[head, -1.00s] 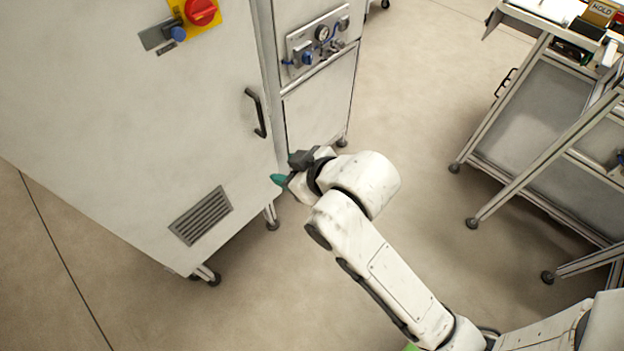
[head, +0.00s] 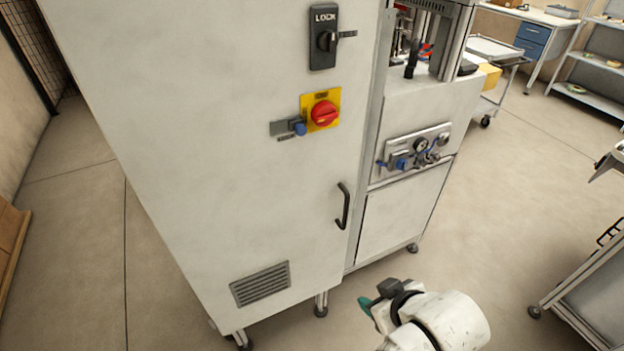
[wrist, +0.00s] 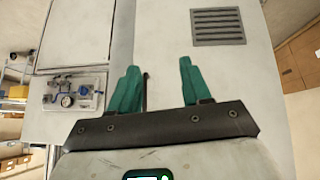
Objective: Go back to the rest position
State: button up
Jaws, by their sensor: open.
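My gripper (wrist: 158,88) shows in the wrist view with its two green fingers apart and nothing between them. It points towards the white cabinet's front, near the vent grille. In the head view my gripper (head: 366,303) is at the bottom, low in front of the cabinet, with one green fingertip showing. Most of my arm is below the picture's edge.
The tall white cabinet (head: 215,140) carries a red switch (head: 324,113), a black handle (head: 343,206) and a vent grille (head: 260,284). A gauge panel (head: 414,153) is beside it. A cart (head: 590,290) stands at right. Open floor (head: 480,220) lies between.

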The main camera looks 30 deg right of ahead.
jog(key=s+f+g, duration=0.3)
jog(key=s+f, duration=0.1)
jog(key=s, duration=0.3)
jog(key=s+d+f+m+g, duration=0.1)
jog(key=s+f+g, duration=0.2)
jog(key=s, duration=0.5)
jog(key=shift+d+f+y, duration=0.15)
jog(key=shift+f+y, duration=0.15)
jog(key=shift+f, duration=0.45)
